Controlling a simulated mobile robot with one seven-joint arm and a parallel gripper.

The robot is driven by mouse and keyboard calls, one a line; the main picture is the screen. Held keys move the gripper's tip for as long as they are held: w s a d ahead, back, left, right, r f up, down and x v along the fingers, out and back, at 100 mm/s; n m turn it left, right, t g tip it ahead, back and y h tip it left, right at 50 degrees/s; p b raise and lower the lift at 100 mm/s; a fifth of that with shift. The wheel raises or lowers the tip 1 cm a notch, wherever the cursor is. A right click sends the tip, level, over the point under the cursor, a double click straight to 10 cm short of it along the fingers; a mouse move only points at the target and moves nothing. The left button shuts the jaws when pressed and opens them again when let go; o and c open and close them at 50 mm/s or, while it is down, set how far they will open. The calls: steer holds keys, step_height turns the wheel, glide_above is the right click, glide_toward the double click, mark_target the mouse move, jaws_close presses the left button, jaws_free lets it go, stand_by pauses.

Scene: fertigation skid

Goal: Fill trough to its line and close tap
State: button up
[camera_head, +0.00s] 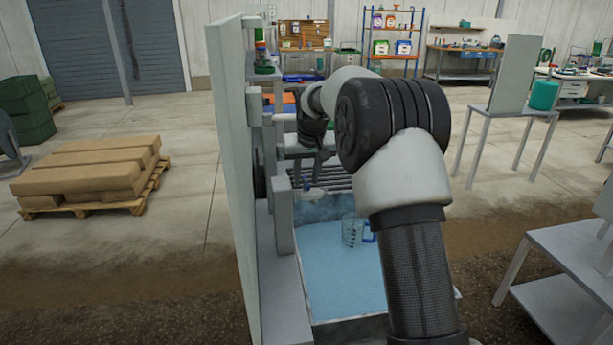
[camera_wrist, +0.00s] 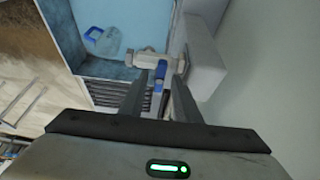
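The trough (camera_head: 345,285) has a light blue inside and stands low in front of me; part of it shows in the wrist view (camera_wrist: 68,12). I cannot make out its fill line or the water level. A clear jug (camera_head: 352,231) with a blue handle is in the trough, and it also shows in the wrist view (camera_wrist: 104,40). The pale tap (camera_wrist: 147,62) with a blue part (camera_wrist: 160,72) sticks out from a grey post. My gripper (camera_wrist: 161,80) is open, its two fingers apart near the blue part. Contact is unclear. No stream of water is visible.
A tall pale panel (camera_head: 229,170) stands left of the trough, and a grey post (camera_wrist: 203,55) is close to my right finger. A slatted grate (camera_head: 325,178) lies behind the trough. A grey bench (camera_head: 570,265) stands at the right.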

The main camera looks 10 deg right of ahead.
jaws_close()
steer(key=shift+d+n, duration=0.1)
steer(key=shift+n, duration=0.2)
steer(key=n+p, duration=0.1)
steer(key=n+y+p, duration=0.1)
steer(key=n, duration=0.1)
steer(key=shift+d+r+y, duration=0.1)
steer(key=shift+d+y, duration=0.05)
steer(key=shift+y, duration=0.15)
steer(key=shift+w+d+n+g+y+p, duration=0.1)
steer(key=shift+n+g+y+p, duration=0.15)
steer(key=shift+n+p, duration=0.6)
steer(key=shift+w+d+n+g+y+p, duration=0.15)
steer(key=shift+n+y+p, duration=0.25)
steer(key=shift+n, duration=0.75)
steer(key=shift+s+a, duration=0.1)
jaws_free()
